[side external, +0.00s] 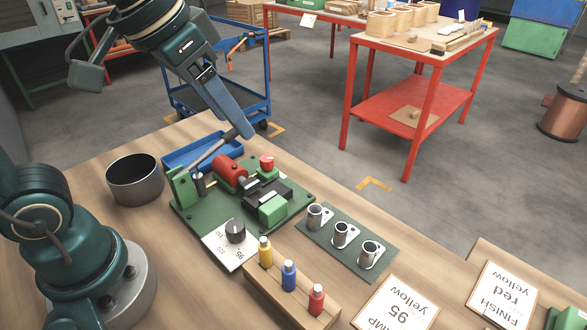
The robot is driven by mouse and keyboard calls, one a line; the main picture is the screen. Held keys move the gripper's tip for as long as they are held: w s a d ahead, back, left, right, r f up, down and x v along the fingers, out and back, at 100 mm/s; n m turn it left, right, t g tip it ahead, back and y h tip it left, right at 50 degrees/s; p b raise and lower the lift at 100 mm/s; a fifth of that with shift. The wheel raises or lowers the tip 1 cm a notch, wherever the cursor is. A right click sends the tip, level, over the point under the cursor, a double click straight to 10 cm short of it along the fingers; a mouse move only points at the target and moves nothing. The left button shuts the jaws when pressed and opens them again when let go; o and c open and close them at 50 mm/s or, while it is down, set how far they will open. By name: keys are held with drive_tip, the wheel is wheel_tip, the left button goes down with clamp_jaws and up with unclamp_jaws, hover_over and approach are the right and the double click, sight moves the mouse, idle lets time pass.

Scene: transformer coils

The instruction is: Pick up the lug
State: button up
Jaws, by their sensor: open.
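Three metal lugs with short tubes stand in a row on a dark green mat (330,250): the left lug (316,216), the middle lug (341,234) and the right lug (370,253). I cannot tell which one the task means. My gripper (238,122) is open, above the rear of the bench and left of and behind the lugs, well apart from them. Its blue fingers point down and to the right, near the end of a grey lever (209,152). The gap between the fingers is mostly hidden from this side.
A green-based press (190,215) with a red cylinder stands between my gripper and the lugs. A blue tray (175,158) and a dark metal bowl (134,183) lie to the left. A wooden block (268,287) holds yellow, blue and red pieces in front. Printed cards (397,304) lie front right.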

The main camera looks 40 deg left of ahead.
drive_tip(key=w+d+f+m+g, duration=0.1)
drive_tip(key=w+d, duration=0.3)
drive_tip(key=w, duration=0.2)
drive_tip(key=m+g, duration=0.3)
drive_tip(key=g, duration=0.1)
hover_over(341, 231)
drive_tip(key=f, duration=1.5)
drive_tip(key=shift+s+d, duration=0.2)
drive_tip(key=shift+s, duration=0.15)
drive_tip(key=shift+f, duration=2.45)
clamp_jaws()
